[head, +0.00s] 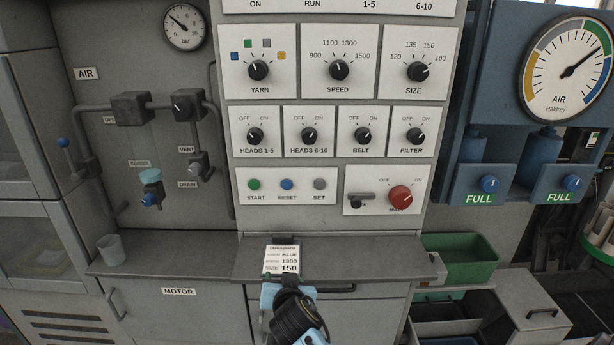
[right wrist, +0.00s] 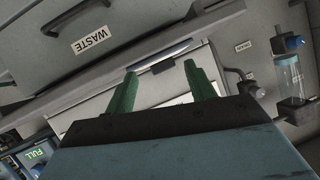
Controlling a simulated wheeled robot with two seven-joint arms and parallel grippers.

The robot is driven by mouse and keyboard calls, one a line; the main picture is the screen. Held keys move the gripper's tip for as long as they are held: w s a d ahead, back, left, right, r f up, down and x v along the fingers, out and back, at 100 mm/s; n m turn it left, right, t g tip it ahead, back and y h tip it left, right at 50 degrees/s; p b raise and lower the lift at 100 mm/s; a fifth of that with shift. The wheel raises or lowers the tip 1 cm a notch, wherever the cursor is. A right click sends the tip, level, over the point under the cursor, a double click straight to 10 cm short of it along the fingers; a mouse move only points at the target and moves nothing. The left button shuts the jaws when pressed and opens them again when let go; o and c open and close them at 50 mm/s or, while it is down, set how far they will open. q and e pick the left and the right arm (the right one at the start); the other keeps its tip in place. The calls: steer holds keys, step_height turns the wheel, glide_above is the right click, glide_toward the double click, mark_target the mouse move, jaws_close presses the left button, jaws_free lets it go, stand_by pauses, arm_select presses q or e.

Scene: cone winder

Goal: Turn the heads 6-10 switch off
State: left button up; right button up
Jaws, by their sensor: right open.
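The heads 6-10 switch (head: 309,136) is a black round knob on a white plate in the head view, with OFF at its upper left and ON at its upper right. Its pointer is too small to read surely. My right gripper (head: 283,283) is low in the head view, at the front of the ledge by the card and well below the switch; its fingertips are hardly visible there. In the right wrist view my right gripper (right wrist: 157,82) shows two green fingers apart, with nothing clearly held between them. My left gripper is not in view.
The heads 1-5 knob (head: 255,135) and belt knob (head: 362,136) flank the switch closely. Below are the start button (head: 254,184) and red main knob (head: 400,197). A white card (head: 282,259) stands on the ledge (head: 350,258). A cup (head: 110,248) stands left.

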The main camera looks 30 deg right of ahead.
step_height(320, 180, up, 17)
steer(key=w+d+m+t+h+p, duration=0.2)
steer(key=d+m+h, duration=0.1)
steer(key=m, duration=0.1)
steer(key=m+h+p, duration=0.1)
steer(key=m+h, duration=0.2)
steer(key=m, duration=0.2)
glide_toward(308, 140)
steer(key=p+x, duration=0.2)
steer(key=x, duration=0.6)
steer(key=shift+r+p, duration=0.1)
steer(key=shift+p, duration=0.2)
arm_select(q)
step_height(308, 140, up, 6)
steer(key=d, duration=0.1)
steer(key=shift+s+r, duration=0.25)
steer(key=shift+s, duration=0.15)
arm_select(e)
steer(key=shift+w+d, duration=0.3)
steer(key=shift+w, duration=0.05)
steer(key=shift+c, duration=0.4)
steer(key=c, duration=0.9)
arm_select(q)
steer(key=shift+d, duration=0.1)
